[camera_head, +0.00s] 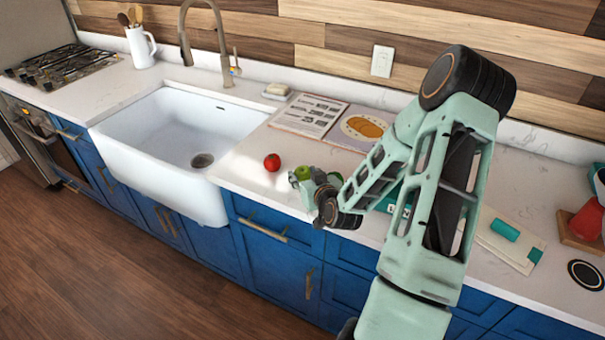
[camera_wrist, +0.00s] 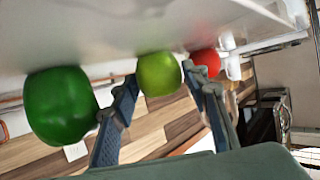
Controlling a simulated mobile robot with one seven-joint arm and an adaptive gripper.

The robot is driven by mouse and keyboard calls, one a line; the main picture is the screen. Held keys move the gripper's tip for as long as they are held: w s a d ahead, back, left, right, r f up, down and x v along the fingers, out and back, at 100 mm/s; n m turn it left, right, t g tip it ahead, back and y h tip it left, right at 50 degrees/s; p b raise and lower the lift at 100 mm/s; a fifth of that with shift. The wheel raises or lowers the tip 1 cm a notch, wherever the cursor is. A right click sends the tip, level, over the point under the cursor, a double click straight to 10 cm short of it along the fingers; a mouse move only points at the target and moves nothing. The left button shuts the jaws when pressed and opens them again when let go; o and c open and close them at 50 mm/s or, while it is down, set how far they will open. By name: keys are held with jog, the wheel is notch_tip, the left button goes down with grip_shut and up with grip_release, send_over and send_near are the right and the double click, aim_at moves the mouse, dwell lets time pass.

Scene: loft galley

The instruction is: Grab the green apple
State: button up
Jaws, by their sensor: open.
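The green apple (camera_wrist: 158,73) is light green and round, and sits on the white counter between the tips of my gripper (camera_wrist: 161,82) in the wrist view. The gripper is open, with one finger on either side of the apple. I cannot tell whether either finger touches it. In the head view, the apple (camera_head: 302,173) shows just left of my gripper (camera_head: 314,188), which partly covers the area beside it.
A larger dark green object (camera_wrist: 60,105), like a pepper, is close outside one finger. A red round fruit (camera_head: 272,162) lies past the other side, toward the sink (camera_head: 180,140). The counter's front edge is close.

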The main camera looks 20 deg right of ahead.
jog(key=shift+c, duration=0.7)
jog(key=c, duration=0.7)
jog(key=shift+o, duration=0.2)
jog(key=shift+r, duration=0.1)
